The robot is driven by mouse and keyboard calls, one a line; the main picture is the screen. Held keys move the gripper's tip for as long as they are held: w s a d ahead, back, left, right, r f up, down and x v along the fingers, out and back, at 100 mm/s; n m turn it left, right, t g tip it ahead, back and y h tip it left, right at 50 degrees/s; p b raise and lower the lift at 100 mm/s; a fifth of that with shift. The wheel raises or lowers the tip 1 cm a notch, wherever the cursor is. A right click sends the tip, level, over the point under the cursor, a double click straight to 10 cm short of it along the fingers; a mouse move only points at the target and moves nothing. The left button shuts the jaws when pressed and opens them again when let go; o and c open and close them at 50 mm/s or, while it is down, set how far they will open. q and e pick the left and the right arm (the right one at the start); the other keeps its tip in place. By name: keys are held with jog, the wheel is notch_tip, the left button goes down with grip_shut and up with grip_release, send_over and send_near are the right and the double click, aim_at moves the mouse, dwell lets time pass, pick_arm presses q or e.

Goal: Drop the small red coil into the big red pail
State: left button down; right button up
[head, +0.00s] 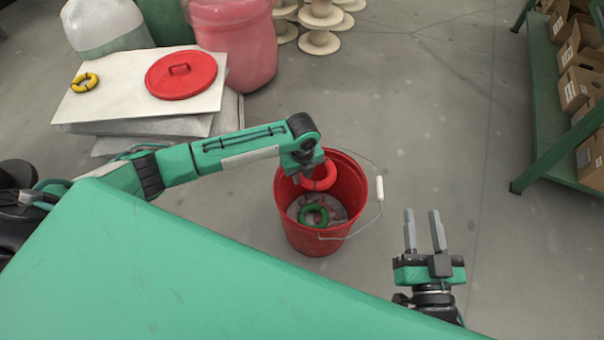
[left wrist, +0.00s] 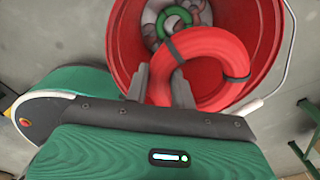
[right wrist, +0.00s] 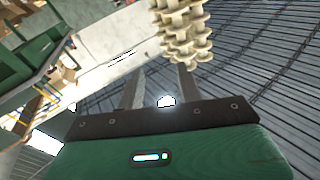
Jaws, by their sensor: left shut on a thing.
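The small red coil (head: 319,177) is a ring with a dark band, held over the mouth of the big red pail (head: 310,238). In the left wrist view the coil (left wrist: 213,58) is between the fingers of my left gripper (left wrist: 160,85), with the pail (left wrist: 122,42) behind it. In the head view my left gripper (head: 312,177) is shut on the coil, its fingers partly hidden. A green coil (head: 313,216) lies inside the pail among grey and reddish pieces. My right gripper (head: 423,232) is open and empty, right of the pail; it also shows in the right wrist view (right wrist: 160,92).
A red lid (head: 181,80) and a yellow coil (head: 84,82) lie on a pale board at upper left. Pink and pale drums stand behind. White spools (head: 319,42) stand at the back. A green shelf with boxes (head: 577,88) is at right. The pail's wire handle (head: 380,188) hangs right.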

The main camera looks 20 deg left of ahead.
pick_arm(q)
jog(key=shift+f+b, duration=0.45)
jog(key=shift+f, duration=0.2)
pick_arm(e)
notch_tip(320, 180, up, 6)
jog(key=d+t, duration=0.1)
jog(key=t, duration=0.2)
jog(key=shift+w+d+t, duration=0.25)
jog(key=shift+w+t, duration=0.05)
jog(key=shift+t, duration=0.1)
jog(key=shift+f, duration=0.1)
pick_arm(q)
jog(key=c, duration=1.1)
grip_release()
